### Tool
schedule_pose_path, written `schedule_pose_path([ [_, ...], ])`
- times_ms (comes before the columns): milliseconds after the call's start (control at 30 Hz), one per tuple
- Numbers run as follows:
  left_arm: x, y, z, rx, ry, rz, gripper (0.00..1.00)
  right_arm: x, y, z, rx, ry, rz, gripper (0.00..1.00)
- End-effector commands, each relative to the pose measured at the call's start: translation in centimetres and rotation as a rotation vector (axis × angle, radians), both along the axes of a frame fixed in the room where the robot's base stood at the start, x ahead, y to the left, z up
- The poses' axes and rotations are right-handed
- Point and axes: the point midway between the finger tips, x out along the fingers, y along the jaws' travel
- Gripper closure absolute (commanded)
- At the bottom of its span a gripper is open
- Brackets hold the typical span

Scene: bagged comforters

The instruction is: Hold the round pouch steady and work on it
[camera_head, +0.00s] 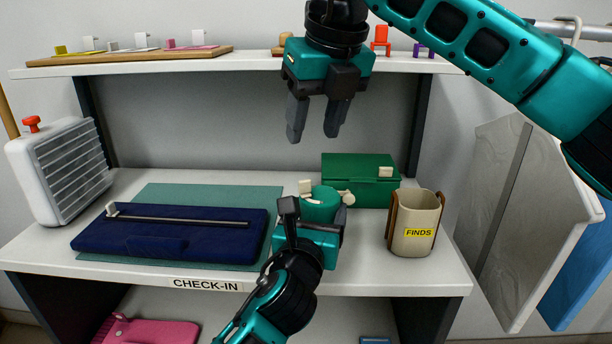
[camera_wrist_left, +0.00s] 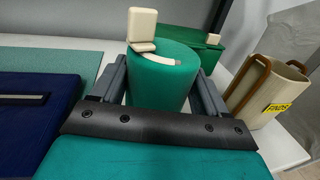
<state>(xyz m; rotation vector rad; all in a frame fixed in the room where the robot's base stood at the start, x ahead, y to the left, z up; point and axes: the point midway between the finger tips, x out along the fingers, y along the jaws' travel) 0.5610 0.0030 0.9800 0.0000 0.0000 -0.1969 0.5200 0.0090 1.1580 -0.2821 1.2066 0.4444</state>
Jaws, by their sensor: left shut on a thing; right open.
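The round green pouch (camera_head: 320,206) stands on the counter, with a cream tab upright at its top edge and a short pale curved strip on its top. In the left wrist view the pouch (camera_wrist_left: 160,82) sits between both fingers. My left gripper (camera_head: 315,212) is shut on it from the front; the gripper also shows in the left wrist view (camera_wrist_left: 160,92). My right gripper (camera_head: 314,134) is open and empty, pointing down above and behind the pouch. The pouch's lower front is hidden by my left gripper.
A green box (camera_head: 358,172) lies behind the pouch. A beige FINDS bin (camera_head: 414,224) stands to the right. A navy flat case (camera_head: 170,236) lies on a teal mat (camera_head: 230,196) at left. A white ribbed case (camera_head: 62,170) stands far left. A shelf (camera_head: 220,61) spans above.

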Motion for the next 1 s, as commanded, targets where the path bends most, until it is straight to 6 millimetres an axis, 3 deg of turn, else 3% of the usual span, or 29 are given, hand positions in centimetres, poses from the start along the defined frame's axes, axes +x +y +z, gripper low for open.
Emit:
schedule_pose_path([
  [200,0.0,0.0,0.0,0.000,0.001,0.000,0.55,-0.2,-0.2,0.3,-0.003,-0.052,-0.120,0.51],
  [333,0.0,0.0,0.0,0.000,0.001,0.000,0.55,0.2,-0.1,-0.6,-0.002,-0.056,-0.132,0.51],
  [800,0.0,0.0,0.0,0.000,0.001,0.000,0.55,3.2,1.1,-8.7,-0.002,-0.052,-0.131,0.51],
  [1000,0.0,0.0,0.0,0.000,0.001,0.000,0.55,4.0,1.3,-10.4,-0.003,-0.055,-0.130,0.51],
])
